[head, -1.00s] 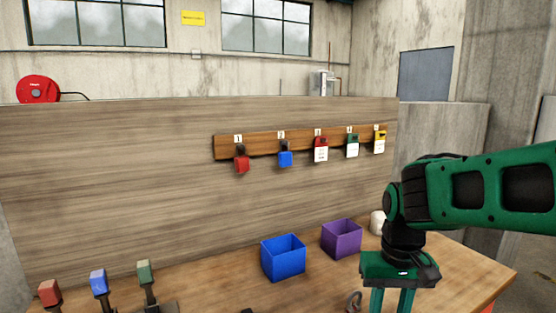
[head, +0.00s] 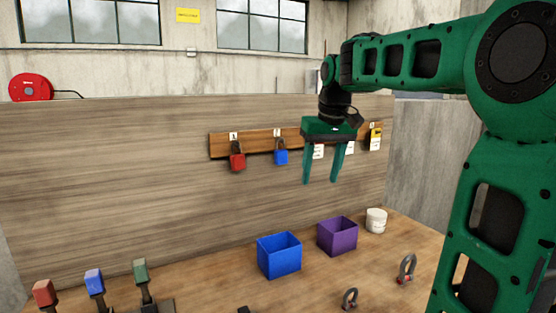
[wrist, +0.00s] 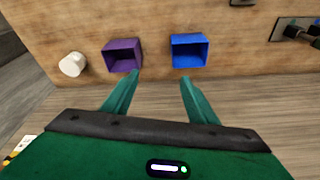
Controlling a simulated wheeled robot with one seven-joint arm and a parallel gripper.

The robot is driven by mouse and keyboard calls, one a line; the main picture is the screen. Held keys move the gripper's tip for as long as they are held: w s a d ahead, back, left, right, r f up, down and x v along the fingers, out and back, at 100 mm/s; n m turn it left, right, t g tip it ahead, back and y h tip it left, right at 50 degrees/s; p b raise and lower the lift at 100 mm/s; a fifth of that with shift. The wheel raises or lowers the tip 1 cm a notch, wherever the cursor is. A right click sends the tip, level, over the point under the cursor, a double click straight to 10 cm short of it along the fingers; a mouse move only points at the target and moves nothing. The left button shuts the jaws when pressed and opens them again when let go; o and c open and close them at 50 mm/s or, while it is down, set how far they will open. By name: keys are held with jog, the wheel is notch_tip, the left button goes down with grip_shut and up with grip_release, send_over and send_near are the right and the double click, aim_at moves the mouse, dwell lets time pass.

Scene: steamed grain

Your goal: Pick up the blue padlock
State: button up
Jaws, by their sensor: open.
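The blue padlock (head: 281,157) hangs from the second hook of the wooden rail (head: 219,146) on the back board in the head view. My gripper (head: 319,182) is open and empty, its fingers pointing down. It appears just right of the blue padlock in the head view, apart from it, and covers part of the tags on the rail. In the wrist view my gripper (wrist: 157,82) shows two spread fingers with nothing between them. The blue padlock is not visible in the wrist view.
A blue bin (head: 279,255), a purple bin (head: 338,236), a white container (head: 376,220) and shackles (head: 407,269) stand on the bench below.

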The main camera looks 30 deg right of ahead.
aim_at(282, 150)
jog(key=w+a+r+n+t, duration=0.2)
jog(key=w+r+n, duration=0.1)
jog(key=w+r, duration=0.9)
jog(key=shift+w+a+x, duration=0.1)
jog(key=shift+w+x, duration=0.1)
jog(key=shift+x, duration=2.8)
jog(key=shift+w+a+x, duration=0.1)
jog(key=shift+w+x, duration=0.1)
jog(key=shift+x, duration=2.85)
jog(key=shift+r, duration=0.2)
jog(key=shift+c, duration=0.3)
jog(key=c, duration=1.1)
